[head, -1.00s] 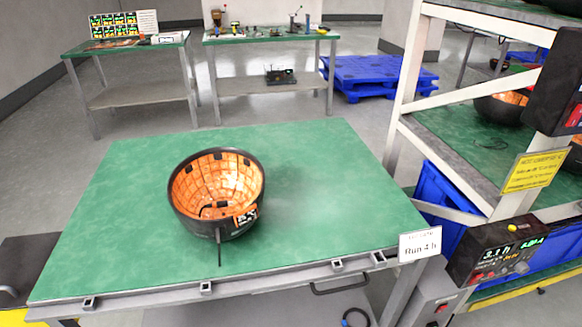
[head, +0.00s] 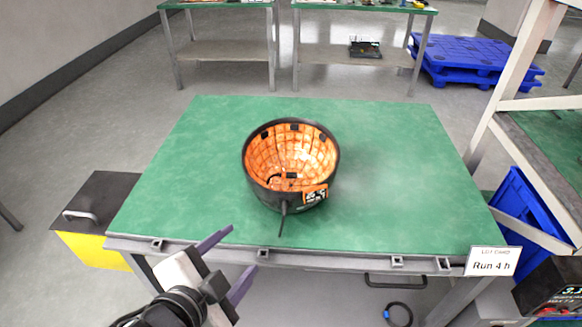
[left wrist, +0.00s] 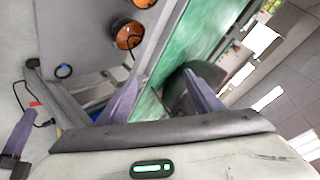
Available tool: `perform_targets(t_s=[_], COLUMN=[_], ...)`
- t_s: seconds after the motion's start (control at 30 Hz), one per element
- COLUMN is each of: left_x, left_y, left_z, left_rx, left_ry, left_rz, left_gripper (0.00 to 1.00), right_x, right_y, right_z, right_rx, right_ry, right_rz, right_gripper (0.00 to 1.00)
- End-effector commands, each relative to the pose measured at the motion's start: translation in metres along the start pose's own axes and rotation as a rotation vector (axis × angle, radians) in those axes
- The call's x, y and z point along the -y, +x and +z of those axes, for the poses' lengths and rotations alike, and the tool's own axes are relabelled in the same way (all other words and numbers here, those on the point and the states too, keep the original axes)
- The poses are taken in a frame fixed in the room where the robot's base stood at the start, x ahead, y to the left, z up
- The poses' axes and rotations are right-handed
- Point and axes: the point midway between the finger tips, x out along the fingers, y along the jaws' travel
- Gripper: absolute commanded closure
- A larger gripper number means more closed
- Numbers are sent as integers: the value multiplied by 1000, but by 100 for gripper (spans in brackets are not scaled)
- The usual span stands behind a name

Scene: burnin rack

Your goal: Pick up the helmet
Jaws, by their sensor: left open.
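The helmet (head: 290,165) lies upside down on the green table, a black shell with its orange padded inside facing up. A dark strap or cable hangs from its front side, beside an orange and black label. My left gripper (head: 238,258) is at the table's front edge, in front of and to the left of the helmet, apart from it. Its two purple-grey fingers are spread and empty. In the left wrist view the open fingers (left wrist: 162,98) show, with a dark rounded shape, probably the helmet's shell (left wrist: 195,88), partly behind one finger. My right gripper is out of view.
The green table (head: 400,200) is clear around the helmet. A "Run 4 h" card (head: 493,261) hangs at its front right corner. A rack (head: 500,110) stands at right, with a blue crate (head: 525,210). A black and yellow box (head: 95,215) stands at left.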

Motion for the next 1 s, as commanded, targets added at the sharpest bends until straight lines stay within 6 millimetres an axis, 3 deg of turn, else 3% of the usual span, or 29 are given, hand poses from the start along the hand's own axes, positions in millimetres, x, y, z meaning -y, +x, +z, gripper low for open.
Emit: perform_targets(t_s=[0.2,0.33,0.53,0.87,1.0], left_x=[12,8,8,9,10], left_y=[-3,-10,10,40,60], left_z=[-75,-105,-125,-137,-145], left_rx=[-268,-382,-417,-414,-413], left_ry=[378,545,593,588,588], left_rz=[-129,-187,-207,-203,-204], left_gripper=[40,40,40,40,40], right_x=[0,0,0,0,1], right_y=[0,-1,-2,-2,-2], right_z=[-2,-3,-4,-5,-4], right_rx=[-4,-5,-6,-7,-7], right_ry=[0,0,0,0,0], right_rz=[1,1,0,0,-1], right_gripper=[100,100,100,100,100])
